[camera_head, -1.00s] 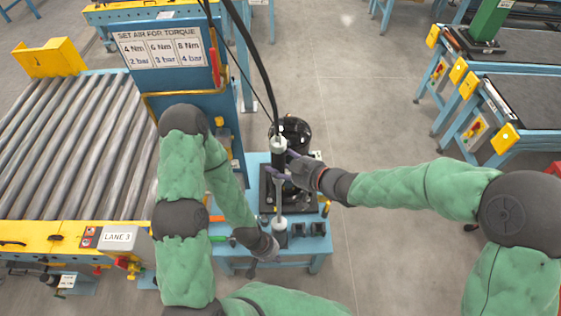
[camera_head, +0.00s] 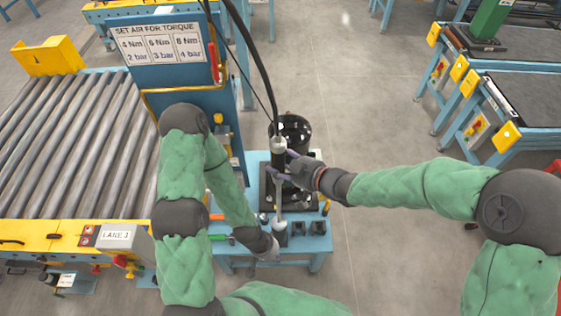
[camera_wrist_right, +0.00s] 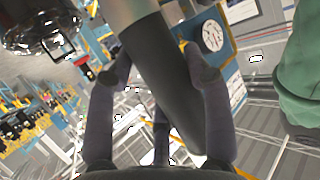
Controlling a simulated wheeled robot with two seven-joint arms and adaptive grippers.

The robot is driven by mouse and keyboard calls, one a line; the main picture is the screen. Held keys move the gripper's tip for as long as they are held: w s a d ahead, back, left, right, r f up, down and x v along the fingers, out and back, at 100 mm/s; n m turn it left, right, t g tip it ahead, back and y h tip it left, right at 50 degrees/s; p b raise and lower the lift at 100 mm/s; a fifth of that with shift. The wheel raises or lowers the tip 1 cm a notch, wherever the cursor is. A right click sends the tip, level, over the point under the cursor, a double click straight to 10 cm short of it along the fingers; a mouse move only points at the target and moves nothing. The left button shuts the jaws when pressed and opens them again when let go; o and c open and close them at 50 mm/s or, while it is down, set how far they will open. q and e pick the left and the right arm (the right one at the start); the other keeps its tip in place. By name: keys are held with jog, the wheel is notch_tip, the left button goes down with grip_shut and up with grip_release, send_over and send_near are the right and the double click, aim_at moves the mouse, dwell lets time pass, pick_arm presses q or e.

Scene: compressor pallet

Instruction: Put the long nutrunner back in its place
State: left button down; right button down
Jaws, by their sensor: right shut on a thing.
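The long nutrunner (camera_head: 279,152) hangs upright over the small blue table, its hose running up from its top. My right gripper (camera_head: 276,170) is shut on its dark body; the right wrist view shows the dark grip (camera_wrist_right: 165,75) between my fingers (camera_wrist_right: 160,95). The nutrunner's lower silver end (camera_head: 279,222) is close to the dark holders on the table; whether it touches one I cannot tell. My left gripper (camera_head: 269,253) is low at the table's front left edge, with its fingers too small to judge.
A black round compressor (camera_head: 292,128) stands behind the nutrunner. Dark square holders (camera_head: 318,228) sit at the front of the blue table (camera_head: 318,246). A torque sign board (camera_head: 165,45) rises at the back left, beside a roller conveyor (camera_head: 70,150). Open floor lies to the right.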

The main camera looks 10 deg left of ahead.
jog(key=shift+w+f+b, duration=0.1)
jog(key=shift+f+b, duration=0.8)
jog(key=shift+f, duration=0.1)
dwell(0.7)
jog(key=shift+c, duration=2.1)
grip_release()
jog(key=shift+f, duration=0.1)
jog(key=shift+f, duration=0.2)
jog(key=shift+s+d+r, duration=0.3)
jog(key=shift+d, duration=0.2)
jog(key=v, duration=1.1)
jog(key=shift+f, duration=0.1)
